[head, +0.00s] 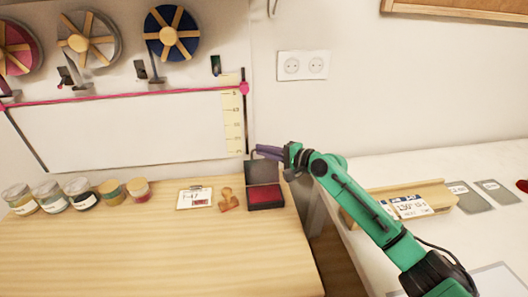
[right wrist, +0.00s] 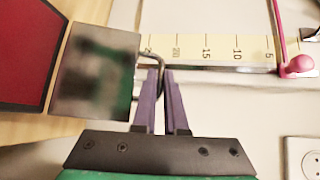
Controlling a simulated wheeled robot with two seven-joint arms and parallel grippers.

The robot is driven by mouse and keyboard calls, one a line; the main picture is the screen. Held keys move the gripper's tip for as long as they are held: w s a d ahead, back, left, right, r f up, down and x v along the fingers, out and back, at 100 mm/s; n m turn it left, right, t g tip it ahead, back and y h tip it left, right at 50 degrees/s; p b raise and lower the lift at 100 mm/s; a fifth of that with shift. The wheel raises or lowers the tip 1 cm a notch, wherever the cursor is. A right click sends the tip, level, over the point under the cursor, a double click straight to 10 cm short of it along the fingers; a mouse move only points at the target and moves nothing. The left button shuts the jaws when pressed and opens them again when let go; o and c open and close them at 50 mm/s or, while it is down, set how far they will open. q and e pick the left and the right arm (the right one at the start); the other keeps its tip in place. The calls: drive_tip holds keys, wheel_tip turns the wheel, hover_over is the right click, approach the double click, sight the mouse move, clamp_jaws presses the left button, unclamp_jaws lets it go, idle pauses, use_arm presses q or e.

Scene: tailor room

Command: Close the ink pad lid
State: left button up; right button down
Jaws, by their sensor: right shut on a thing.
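The ink pad (head: 265,197) is an open dark case with a red pad, near the right end of the wooden table. Its lid (head: 262,174) stands up about vertical at the back of the pad. In the right wrist view the red pad (right wrist: 22,50) is at the far left, beside the grey, mirror-like lid (right wrist: 92,70). A thin bent handle (right wrist: 152,56) sticks out from the lid's edge. My right gripper (head: 264,151) is at the lid's top edge, its purple fingers (right wrist: 160,88) shut on the handle. My left gripper is out of view.
Several jars (head: 83,193) stand farther left. The table front is clear. A gap separates it from the white counter with a wooden tray (head: 440,193).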

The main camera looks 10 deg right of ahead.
drive_tip(key=shift+s+f+n+b, duration=0.25)
drive_tip(key=shift+s+n+b, duration=0.15)
drive_tip(key=shift+s+b, duration=0.25)
drive_tip(key=shift+s+r+t+y, duration=0.1)
drive_tip(key=shift+s+t+y, duration=0.2)
drive_tip(key=shift+t+y, duration=0.1)
drive_tip(key=shift+s+r+n+b, duration=0.2)
drive_tip(key=shift+s+n+b, duration=0.1)
drive_tip(key=shift+n, duration=0.1)
drive_tip(key=shift+s+f+p, duration=0.1)
drive_tip(key=shift+s+p, duration=1.05)
drive_tip(key=shift+s, duration=0.9)
